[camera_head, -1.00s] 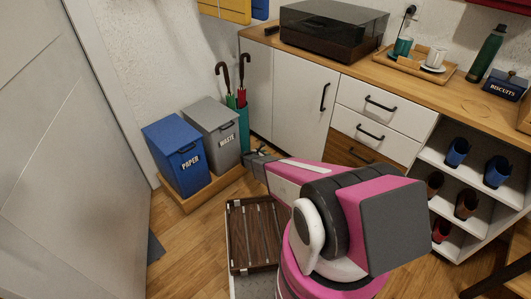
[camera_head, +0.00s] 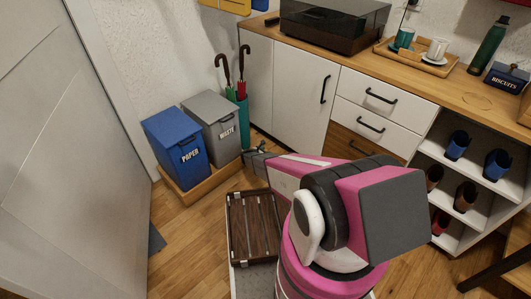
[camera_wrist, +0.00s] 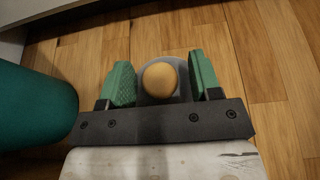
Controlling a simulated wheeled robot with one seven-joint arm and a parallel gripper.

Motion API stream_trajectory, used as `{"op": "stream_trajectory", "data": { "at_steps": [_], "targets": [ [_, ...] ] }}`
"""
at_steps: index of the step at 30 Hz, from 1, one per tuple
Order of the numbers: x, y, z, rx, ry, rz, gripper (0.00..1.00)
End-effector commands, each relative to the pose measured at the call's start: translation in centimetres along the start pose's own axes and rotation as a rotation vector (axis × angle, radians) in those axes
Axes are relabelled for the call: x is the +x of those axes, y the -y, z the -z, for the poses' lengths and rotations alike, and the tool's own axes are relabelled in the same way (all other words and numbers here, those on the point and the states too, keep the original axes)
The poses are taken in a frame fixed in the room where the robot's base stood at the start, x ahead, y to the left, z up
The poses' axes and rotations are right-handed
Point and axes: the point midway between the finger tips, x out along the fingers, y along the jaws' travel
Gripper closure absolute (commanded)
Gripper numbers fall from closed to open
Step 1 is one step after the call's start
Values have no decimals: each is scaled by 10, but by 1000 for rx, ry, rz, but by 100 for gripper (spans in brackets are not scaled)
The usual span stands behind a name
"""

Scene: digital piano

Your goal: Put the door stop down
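The door stop (camera_wrist: 160,80) is a grey piece with a round, tan, wood-like top. It sits between the two green finger pads of my gripper (camera_wrist: 162,78) in the wrist view. The grey body appears to fill the gap between the pads. The floor shows beyond it; whether the door stop touches the floor cannot be told. In the head view my gripper (camera_head: 256,151) is low, near the foot of the teal umbrella stand, and the door stop cannot be made out there.
The teal umbrella stand (camera_head: 242,121) with umbrellas is close to my gripper, at left in the wrist view (camera_wrist: 32,108). Blue paper (camera_head: 176,147) and grey waste (camera_head: 213,120) bins stand on a wooden base at left. White cabinets (camera_head: 299,95) stand behind. Wooden floor (camera_head: 190,230) lies open front left.

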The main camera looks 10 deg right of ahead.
Motion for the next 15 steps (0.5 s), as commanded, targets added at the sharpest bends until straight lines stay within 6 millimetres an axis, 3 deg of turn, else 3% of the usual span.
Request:
{"op": "stream_trajectory", "data": {
  "at_steps": [10,15],
  "targets": [
    [-2,0,-3,0,0,0,42],
    [-22,1,-4,-1,0,-1,42]
  ]
}}
